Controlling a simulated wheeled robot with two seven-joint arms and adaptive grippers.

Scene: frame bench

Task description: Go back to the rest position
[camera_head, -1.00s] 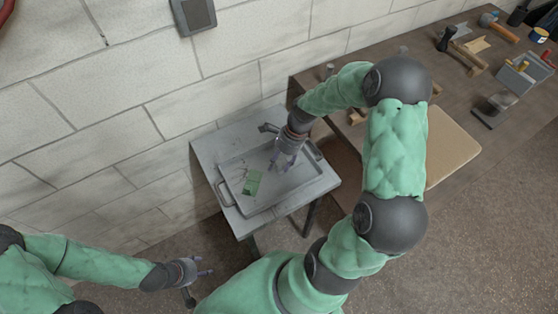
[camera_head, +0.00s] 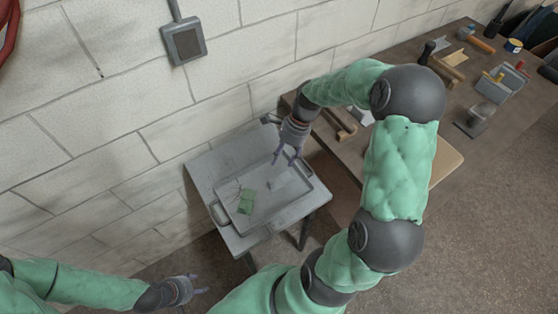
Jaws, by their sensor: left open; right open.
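My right gripper (camera_head: 287,157) is open and empty above the back right part of a grey metal tray (camera_head: 262,216). The tray lies on a small grey table (camera_head: 205,172) by the wall. My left gripper (camera_head: 203,284) is open and empty at the lower left, over the floor and in front of the table. A green object (camera_head: 246,201) lies in the left part of the tray, with thin dark pieces beside it. A small grey piece (camera_head: 277,184) lies in the tray below the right gripper.
A brown workbench (camera_head: 400,75) with hammers (camera_head: 475,39), a tool holder (camera_head: 500,84) and a tan board (camera_head: 446,160) runs along the wall at the right. A grey wall box (camera_head: 184,41) hangs above. Floor in front of the table is open.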

